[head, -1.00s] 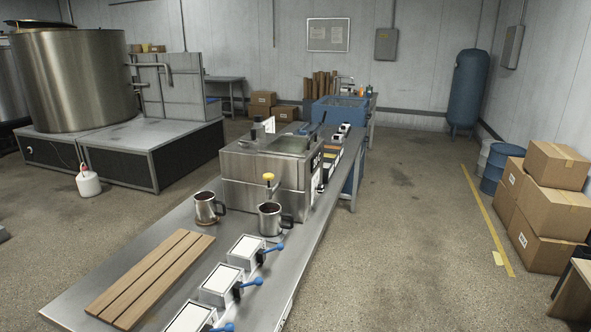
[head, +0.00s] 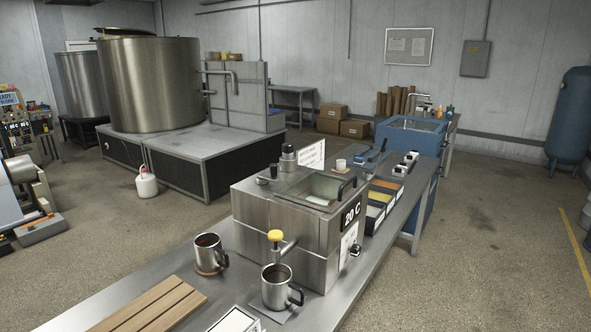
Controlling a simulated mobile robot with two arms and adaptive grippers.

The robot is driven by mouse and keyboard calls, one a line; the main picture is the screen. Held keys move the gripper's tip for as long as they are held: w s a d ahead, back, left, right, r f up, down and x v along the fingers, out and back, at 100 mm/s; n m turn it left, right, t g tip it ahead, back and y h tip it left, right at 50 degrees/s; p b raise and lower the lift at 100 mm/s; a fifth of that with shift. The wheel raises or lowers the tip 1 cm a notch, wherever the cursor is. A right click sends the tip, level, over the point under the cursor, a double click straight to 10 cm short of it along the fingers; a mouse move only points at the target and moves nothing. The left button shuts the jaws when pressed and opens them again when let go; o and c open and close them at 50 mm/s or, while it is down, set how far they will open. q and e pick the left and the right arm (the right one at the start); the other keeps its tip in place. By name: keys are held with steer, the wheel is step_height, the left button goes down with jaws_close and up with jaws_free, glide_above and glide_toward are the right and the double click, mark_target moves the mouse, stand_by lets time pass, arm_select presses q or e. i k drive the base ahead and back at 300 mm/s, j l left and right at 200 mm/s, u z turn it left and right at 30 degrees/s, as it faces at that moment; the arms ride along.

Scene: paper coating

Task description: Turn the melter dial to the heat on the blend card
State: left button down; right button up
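The melter (head: 287,222) is a steel box on the long steel table. Its display (head: 351,214) reads 20 C. A black dial (head: 356,250) sits low on its right-hand face, beside a white label (head: 347,243). The dial's setting is too small to read. A white card with print (head: 311,155) stands upright behind the melter; its text is too small to read, and I cannot tell if it is the blend card. Neither of my grippers is in view.
Two steel mugs of dark liquid (head: 208,253) (head: 277,287) stand before the melter, near a yellow-knobbed tap (head: 275,236). A wooden slatted board (head: 150,307) lies at the front. Trays of coloured blocks (head: 378,205) line the table beyond. Floor right of the table is clear.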

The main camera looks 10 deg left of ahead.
mark_target(356, 249)
steer(key=i+l+u, duration=0.15)
steer(key=i+l, duration=0.15)
steer(key=i+l+u, duration=0.15)
steer(key=i+l, duration=0.15)
steer(key=l, duration=0.15)
steer(key=i+l+u, duration=0.1)
steer(key=i+l, duration=0.15)
steer(key=l, duration=0.2)
steer(key=i+l+u, duration=0.15)
steer(key=l, duration=0.3)
steer(key=i, duration=0.1)
